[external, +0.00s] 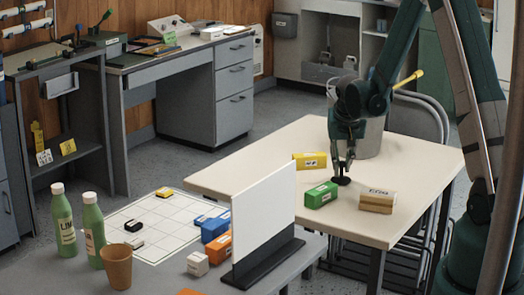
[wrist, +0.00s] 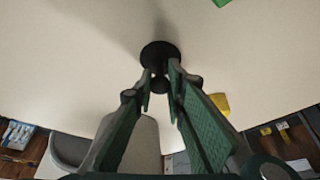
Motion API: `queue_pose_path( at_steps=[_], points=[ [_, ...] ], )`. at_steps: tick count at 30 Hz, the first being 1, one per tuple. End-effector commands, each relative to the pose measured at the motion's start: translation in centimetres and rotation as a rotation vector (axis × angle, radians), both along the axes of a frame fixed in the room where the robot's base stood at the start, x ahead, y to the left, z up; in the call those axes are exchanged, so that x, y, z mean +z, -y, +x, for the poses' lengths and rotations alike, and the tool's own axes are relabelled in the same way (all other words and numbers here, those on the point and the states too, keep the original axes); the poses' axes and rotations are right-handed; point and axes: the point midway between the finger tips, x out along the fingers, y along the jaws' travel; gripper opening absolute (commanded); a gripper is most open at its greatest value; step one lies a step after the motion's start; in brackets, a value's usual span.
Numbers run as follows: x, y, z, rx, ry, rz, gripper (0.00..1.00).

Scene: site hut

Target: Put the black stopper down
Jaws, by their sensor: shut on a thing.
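The black stopper (external: 342,181) is between the fingertips of my gripper (external: 343,168), low over the cream table (external: 420,160). In the wrist view my gripper (wrist: 160,78) is shut on the stopper's narrow knob, and the wide round disc of the stopper (wrist: 160,52) shows beyond the fingertips. Whether the stopper touches the table or hangs just above it I cannot tell.
A green box (external: 320,196) is close left of the stopper, a yellow box (external: 309,161) behind it, a tan block (external: 377,201) to the right. A grey bucket (external: 371,140) stands behind my gripper. A white panel (external: 264,212) stands on the nearer table.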

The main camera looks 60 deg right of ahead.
Motion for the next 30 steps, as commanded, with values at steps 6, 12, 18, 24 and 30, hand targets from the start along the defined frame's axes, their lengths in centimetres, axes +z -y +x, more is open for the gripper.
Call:
queue_pose_path(
  at_steps=[6, 12, 18, 24, 30],
  points=[
    [-0.3, 0.0, 0.0, 0.000, 0.000, 0.000, 0.19],
    [-0.3, 0.0, 0.0, 0.000, 0.000, 0.000, 0.29],
    [-0.3, 0.0, 0.0, 0.000, 0.000, 0.000, 0.29],
    [0.1, 0.0, 0.0, 0.000, 0.000, 0.000, 0.29],
    [1.3, -0.5, -0.3, 0.000, 0.000, 0.000, 0.29]
  ],
)
